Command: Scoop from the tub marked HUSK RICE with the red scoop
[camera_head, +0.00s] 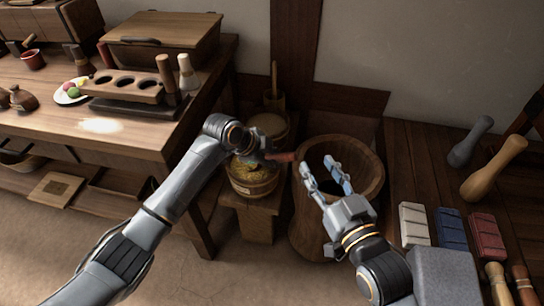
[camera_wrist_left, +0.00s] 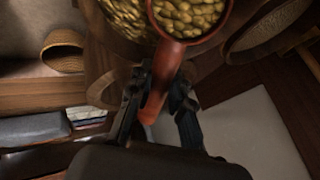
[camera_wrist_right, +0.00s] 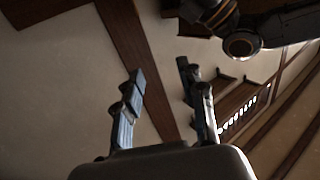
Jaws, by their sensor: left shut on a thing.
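The red scoop (camera_wrist_left: 165,60) is in my left gripper (camera_wrist_left: 160,88), whose fingers close on its handle. In the left wrist view its bowl holds yellow-brown grains. In the head view only a short red piece of the scoop (camera_head: 281,156) shows beside my left gripper (camera_head: 258,152); its bowl is hidden. The wooden tub of yellow grain (camera_head: 253,190) stands below this gripper, and part of its grain shows in the left wrist view (camera_wrist_left: 122,18). I cannot read any marking on it. My right gripper (camera_head: 325,174) is open and empty above a large wooden bowl.
The large round wooden bowl (camera_head: 372,180) stands right of the tub. A second tub (camera_head: 270,124) with pale contents is behind. The workbench (camera_head: 85,135) is at left. Pestles and coloured blocks (camera_head: 452,230) lie on the right-hand surface.

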